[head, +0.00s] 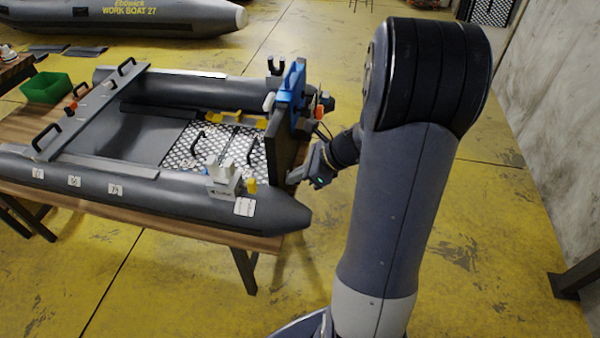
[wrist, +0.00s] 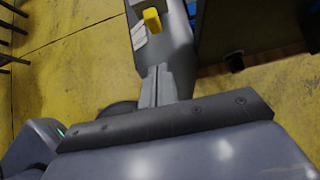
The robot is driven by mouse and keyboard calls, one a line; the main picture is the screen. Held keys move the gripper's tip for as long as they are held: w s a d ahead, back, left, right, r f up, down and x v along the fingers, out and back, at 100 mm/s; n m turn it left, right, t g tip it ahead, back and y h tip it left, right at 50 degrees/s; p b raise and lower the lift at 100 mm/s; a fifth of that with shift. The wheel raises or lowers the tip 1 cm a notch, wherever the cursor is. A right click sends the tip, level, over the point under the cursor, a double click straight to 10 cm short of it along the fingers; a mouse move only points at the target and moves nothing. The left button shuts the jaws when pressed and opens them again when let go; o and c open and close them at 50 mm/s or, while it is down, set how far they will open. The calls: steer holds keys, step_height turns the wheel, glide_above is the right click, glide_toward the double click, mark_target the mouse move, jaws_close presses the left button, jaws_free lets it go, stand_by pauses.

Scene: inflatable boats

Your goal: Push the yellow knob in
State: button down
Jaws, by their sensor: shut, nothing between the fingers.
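The yellow knob (head: 251,186) stands at the right end of the near tube of the grey inflatable boat (head: 130,188), beside a pale grey box (head: 222,178). My gripper (head: 292,178) is to the right of the knob, near the boat's dark end board. In the wrist view my gripper (wrist: 158,70) has its two fingers together and empty, pointing up the picture toward the knob, with a gap between them and it.
The boat rests on a wooden table (head: 262,242). A blue part (head: 291,88) sits on the upright end board (head: 285,140) just left of my gripper. A green bin (head: 46,88) is at the far left. The yellow floor (head: 480,230) to the right is clear.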

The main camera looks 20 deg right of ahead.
mark_target(255, 181)
steer(key=x, duration=0.6)
steer(key=shift+b, duration=0.3)
steer(key=shift+w+a+r, duration=0.15)
steer(key=shift+w+a, duration=0.45)
steer(key=shift+a, duration=0.35)
steer(key=shift+w+a+p, duration=0.3)
steer(key=shift+w+a, duration=0.2)
steer(key=shift+a, duration=0.15)
steer(key=shift+w+a, duration=0.75)
steer(key=shift+a, duration=0.25)
steer(key=shift+s+d, duration=0.1)
